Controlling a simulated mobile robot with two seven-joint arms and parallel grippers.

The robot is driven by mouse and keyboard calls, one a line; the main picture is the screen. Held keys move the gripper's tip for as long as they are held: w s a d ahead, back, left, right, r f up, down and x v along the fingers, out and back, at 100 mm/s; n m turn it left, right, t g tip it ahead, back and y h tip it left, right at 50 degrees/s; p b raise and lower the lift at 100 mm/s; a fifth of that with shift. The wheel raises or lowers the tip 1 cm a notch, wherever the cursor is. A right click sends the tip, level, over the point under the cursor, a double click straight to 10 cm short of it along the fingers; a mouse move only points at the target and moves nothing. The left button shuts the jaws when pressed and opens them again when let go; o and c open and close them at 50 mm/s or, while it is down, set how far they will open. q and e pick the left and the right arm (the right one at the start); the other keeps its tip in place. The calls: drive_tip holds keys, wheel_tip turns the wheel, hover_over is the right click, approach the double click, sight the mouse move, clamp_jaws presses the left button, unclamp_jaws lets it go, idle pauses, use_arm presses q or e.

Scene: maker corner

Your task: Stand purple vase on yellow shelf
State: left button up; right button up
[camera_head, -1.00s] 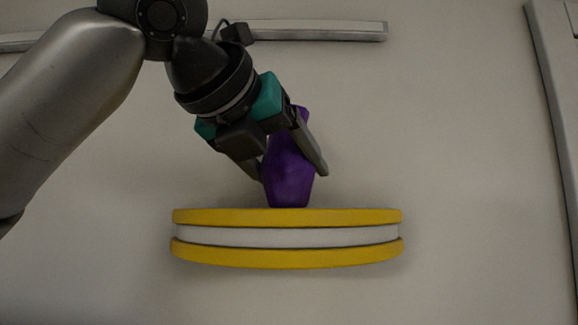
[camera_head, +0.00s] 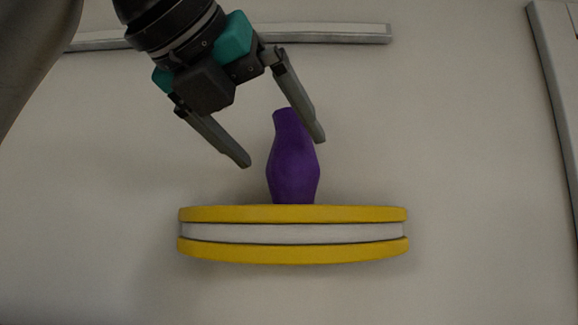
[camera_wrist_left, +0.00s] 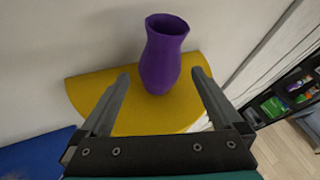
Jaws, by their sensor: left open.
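In the left wrist view the vase (camera_wrist_left: 161,62) stands on the yellow shelf top (camera_wrist_left: 95,88), beyond the open fingertips of my left gripper (camera_wrist_left: 162,74). The vase's mouth is open and empty-looking. My right gripper is in neither view.
The shelf is mounted on a plain pale wall (camera_head: 470,150). A grey rail (camera_head: 330,33) runs along the wall above. In the left wrist view a blue surface (camera_wrist_left: 30,150) lies at lower left, and a dark shelf unit with items (camera_wrist_left: 285,95) stands at right.

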use_arm(q)
drive_tip(key=v, duration=0.6)
